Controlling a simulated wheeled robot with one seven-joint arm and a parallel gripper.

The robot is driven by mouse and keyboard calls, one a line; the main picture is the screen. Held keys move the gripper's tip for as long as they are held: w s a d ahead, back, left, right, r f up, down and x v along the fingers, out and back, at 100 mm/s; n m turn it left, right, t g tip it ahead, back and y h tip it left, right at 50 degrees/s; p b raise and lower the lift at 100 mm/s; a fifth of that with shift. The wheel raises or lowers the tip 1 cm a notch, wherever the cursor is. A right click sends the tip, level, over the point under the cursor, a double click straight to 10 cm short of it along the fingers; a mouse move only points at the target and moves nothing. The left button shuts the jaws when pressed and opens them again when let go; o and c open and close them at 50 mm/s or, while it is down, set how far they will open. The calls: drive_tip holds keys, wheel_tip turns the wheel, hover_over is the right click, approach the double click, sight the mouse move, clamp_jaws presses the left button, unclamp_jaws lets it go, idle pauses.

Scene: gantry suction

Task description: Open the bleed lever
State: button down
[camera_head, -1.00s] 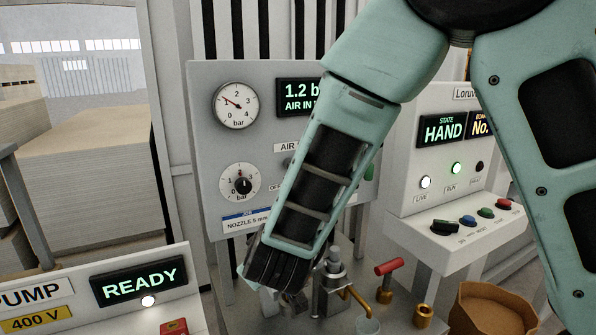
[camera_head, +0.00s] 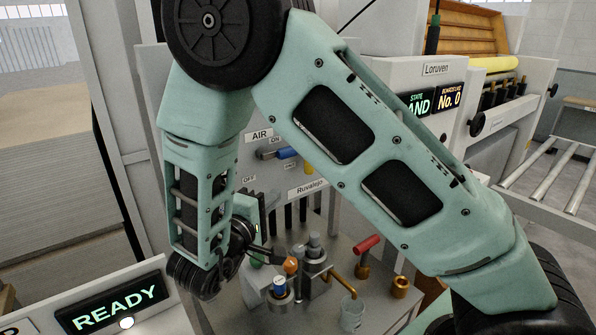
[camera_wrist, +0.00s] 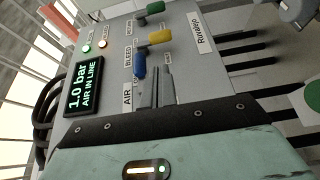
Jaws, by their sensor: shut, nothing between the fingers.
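The grey valve panel carries a row of levers, seen tilted in the wrist view. The bleed lever has a yellow handle (camera_wrist: 160,36), beside the BLEED label. The air lever has a blue handle (camera_wrist: 139,65) next to the AIR label. In the head view my gripper (camera_head: 264,250) is low, partly hidden.
The display (camera_wrist: 84,87) reads 1.0 bar, AIR IN LINE. A green handle (camera_wrist: 155,8) lies past the yellow one. Below the panel stand an orange ball (camera_head: 291,264), a red-handled valve (camera_head: 367,244) and a clear cup (camera_head: 352,313). A READY console (camera_head: 120,303) is at lower left.

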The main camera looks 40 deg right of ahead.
drive_tip(key=shift+d, duration=0.1)
drive_tip(key=p, duration=0.5)
approach(307, 167)
drive_tip(key=x, duration=0.5)
drive_tip(key=shift+w+d+r, duration=0.15)
drive_tip(key=shift+d+r, duration=0.05)
drive_tip(key=shift+r, duration=0.05)
drive_tip(key=shift+w+d+f+p, duration=0.15)
drive_tip(key=shift+w+d+p, duration=0.2)
drive_tip(key=shift+d, duration=0.25)
drive_tip(key=shift+f, duration=0.15)
drive_tip(key=shift+d+b, duration=0.15)
drive_tip(key=shift+b, duration=0.25)
